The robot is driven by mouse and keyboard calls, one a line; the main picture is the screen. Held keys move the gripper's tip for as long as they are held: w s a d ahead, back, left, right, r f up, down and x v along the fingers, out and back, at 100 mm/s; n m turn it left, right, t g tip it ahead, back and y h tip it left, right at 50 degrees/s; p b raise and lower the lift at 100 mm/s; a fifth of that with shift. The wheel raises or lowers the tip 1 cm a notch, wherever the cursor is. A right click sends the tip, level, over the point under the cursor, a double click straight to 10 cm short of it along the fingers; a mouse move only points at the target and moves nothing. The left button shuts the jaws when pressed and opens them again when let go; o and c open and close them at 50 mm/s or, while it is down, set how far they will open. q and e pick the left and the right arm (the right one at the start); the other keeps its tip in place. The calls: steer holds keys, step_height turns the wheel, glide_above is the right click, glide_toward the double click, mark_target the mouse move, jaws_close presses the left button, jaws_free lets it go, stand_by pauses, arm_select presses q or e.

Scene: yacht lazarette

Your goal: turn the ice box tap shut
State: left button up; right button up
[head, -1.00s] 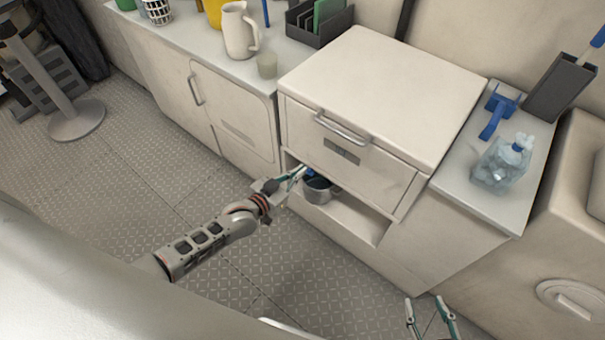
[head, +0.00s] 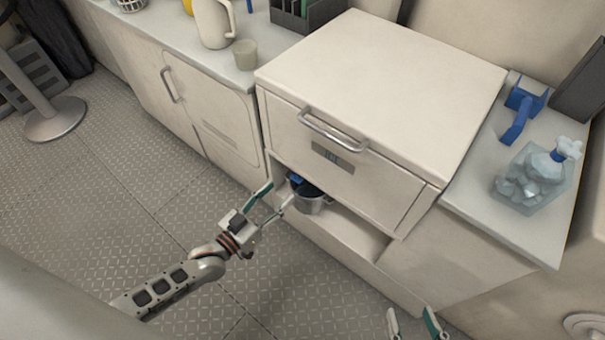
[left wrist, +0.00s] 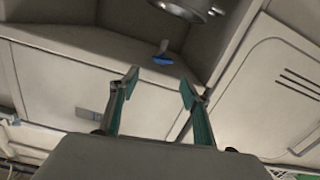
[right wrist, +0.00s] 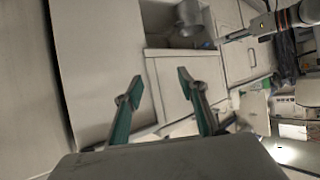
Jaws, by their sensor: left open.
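The ice box (head: 385,75) is a cream cabinet with a drawer front, a bar handle and a small dark label. Its tap has a blue handle (head: 296,180), partly hidden in the recess below the drawer; it shows more clearly in the left wrist view (left wrist: 162,60). A metal pot (head: 311,204) stands in the recess by the tap. My left gripper (head: 276,202) is open and empty just outside the recess, its fingers apart and not touching the blue handle. My right gripper (head: 412,320) is open and empty, low in front of the cabinet, also in the right wrist view (right wrist: 160,82).
The recess ledge (head: 352,235) is bare right of the pot. A pitcher (head: 213,24) and a cup (head: 245,54) stand on the left counter. A blue scoop (head: 519,118) and a clear bin of ice (head: 535,180) stand on the right counter. The floor in front is clear.

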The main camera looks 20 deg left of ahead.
mark_target(295, 180)
arm_select(q)
steer(key=shift+n+t, duration=0.3)
steer(key=x, duration=0.2)
steer(key=f+b+x, duration=0.1)
steer(key=x, duration=0.2)
steer(key=b+x, duration=0.1)
steer(key=x, duration=0.2)
steer(key=shift+w+f, duration=0.15)
steer(key=shift+f, duration=0.1)
arm_select(e)
steer(key=shift+w+a+r+m+t+y, duration=0.15)
steer(key=shift+w+a+r+m+y, duration=0.15)
steer(key=shift+a, duration=0.35)
steer(key=shift+w+a+r+m+t+y, duration=0.15)
steer(key=shift+a+m, duration=0.25)
steer(key=shift+a, duration=0.2)
steer(key=shift+s, duration=0.1)
arm_select(q)
steer(key=c, duration=1.1)
